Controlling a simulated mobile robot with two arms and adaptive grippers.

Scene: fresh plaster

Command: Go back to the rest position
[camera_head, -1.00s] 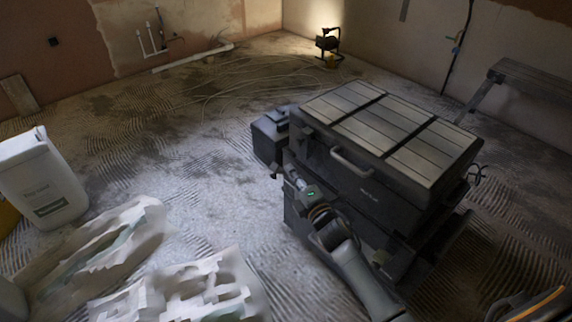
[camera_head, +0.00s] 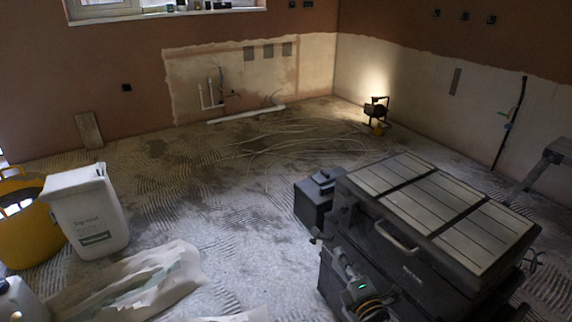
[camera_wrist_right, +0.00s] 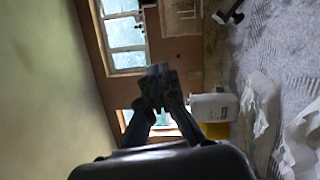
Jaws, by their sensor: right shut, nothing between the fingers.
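My right gripper (camera_head: 322,238) shows at the lower right of the head view, in front of the dark toolbox stack, with its arm coming up from the bottom edge. In the right wrist view its fingers (camera_wrist_right: 158,85) are together and hold nothing. My left gripper is not in view. The right arm's lower part is cut off by the bottom edge of the head view.
The dark toolbox (camera_head: 400,262) with a slatted top stands close beside the right arm. A yellow tub (camera_head: 28,232), a white container (camera_head: 88,215) and a crumpled sack (camera_head: 150,280) are at left. A work lamp (camera_head: 376,112) stands far back. The middle floor is fairly open.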

